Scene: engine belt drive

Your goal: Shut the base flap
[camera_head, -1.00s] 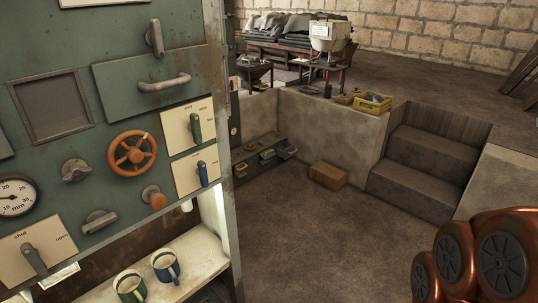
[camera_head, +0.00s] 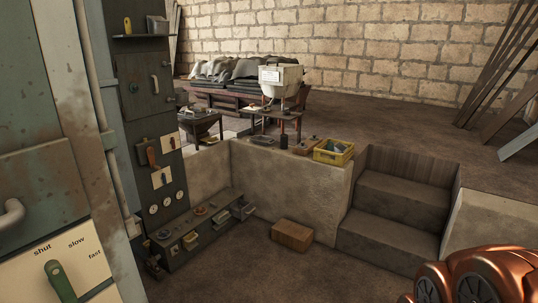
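I cannot make out for sure which part is the base flap. At the left, a near green machine panel (camera_head: 40,190) carries a green lever (camera_head: 60,281) on a plate marked shut, slow and fast. Beyond it stands a tall narrow dark panel (camera_head: 135,110) with a small handled door, levers and round dials. At its foot, a low dark unit (camera_head: 190,222) runs along the pit wall, with knobs on top and small pale fronts. Something sticks out at its right end (camera_head: 243,211). My gripper is out of view; only copper-coloured arm links show at the lower right.
A brown box (camera_head: 292,235) lies on the pit floor. Steps (camera_head: 390,215) rise at the right. A yellow crate (camera_head: 333,152) stands on the wall's ledge. The pit floor in front of the low unit is mostly clear.

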